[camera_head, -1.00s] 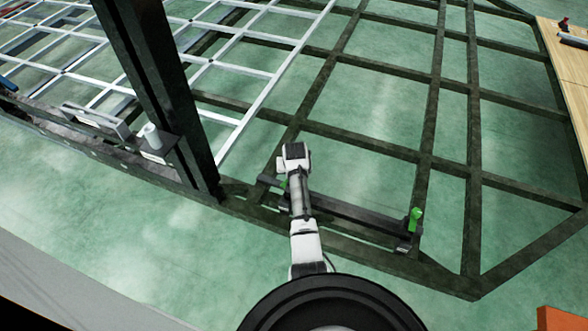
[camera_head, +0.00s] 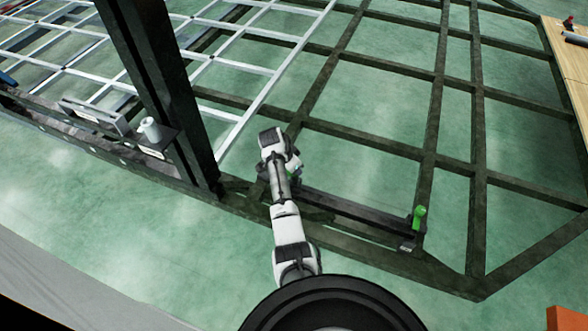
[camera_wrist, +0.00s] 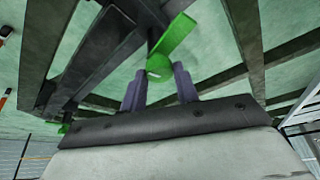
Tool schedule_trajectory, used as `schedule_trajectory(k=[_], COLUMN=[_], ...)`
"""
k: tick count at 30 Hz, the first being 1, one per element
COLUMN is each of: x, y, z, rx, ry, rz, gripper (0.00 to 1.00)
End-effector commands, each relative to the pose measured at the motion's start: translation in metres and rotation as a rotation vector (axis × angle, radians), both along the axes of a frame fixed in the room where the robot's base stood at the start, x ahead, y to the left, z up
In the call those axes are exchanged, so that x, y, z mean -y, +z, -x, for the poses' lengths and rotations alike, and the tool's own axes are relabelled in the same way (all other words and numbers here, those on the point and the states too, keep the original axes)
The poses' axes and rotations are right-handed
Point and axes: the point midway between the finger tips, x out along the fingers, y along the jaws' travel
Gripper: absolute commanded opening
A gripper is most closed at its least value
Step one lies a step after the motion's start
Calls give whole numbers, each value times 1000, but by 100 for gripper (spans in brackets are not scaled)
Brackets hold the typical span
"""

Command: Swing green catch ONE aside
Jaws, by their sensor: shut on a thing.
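A green catch (camera_wrist: 176,40) fills the upper middle of the wrist view, on a dark bar. Its end lies between the two fingers of my gripper (camera_wrist: 158,76), which is shut on it. In the head view this catch is at the left end of the dark crossbar (camera_head: 345,211), mostly hidden behind my arm. A second green catch (camera_head: 419,216) stands upright at the right end of that bar, apart from my gripper. It seems to show as a small green patch (camera_wrist: 64,128) in the wrist view. I cannot read which catch is marked ONE.
A thick dark post (camera_head: 160,85) rises left of my arm. Beside it, a white cylinder (camera_head: 150,129) stands on a bracket. A white lattice (camera_head: 240,66) lies behind, and dark chassis beams (camera_head: 435,110) spread right. An orange block (camera_head: 566,319) is at the lower right.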

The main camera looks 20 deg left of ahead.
Motion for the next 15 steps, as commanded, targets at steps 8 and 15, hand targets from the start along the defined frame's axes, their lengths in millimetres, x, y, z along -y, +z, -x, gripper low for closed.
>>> schedule_trajectory(k=[8, 15], x=[-2, -2], y=[-2, -2], z=[0, -1], rx=[-1, -2], ry=[-182, -267], rz=[0, 0], gripper=[7, 7])
